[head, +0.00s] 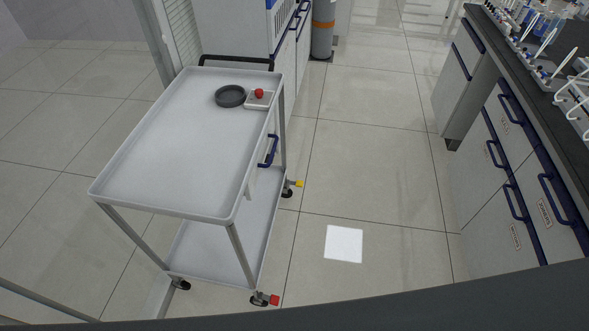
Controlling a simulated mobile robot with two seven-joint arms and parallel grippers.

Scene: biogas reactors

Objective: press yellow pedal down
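A small yellow pedal (298,183) sticks out beside the caster at the cart's far right leg, close to the floor. A red pedal (274,300) sits at the caster of the near right leg. Both belong to a white two-shelf cart (170,150) standing left of centre. I cannot tell from here whether the yellow pedal is up or down. Neither of my grippers is in view.
The cart's top holds a dark round dish (230,96) and a red ball (259,92) on a small white block (260,103). A white square (344,244) lies on the open floor right of the cart. Drawer cabinets (500,170) line the right. A grey cylinder (322,35) stands behind.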

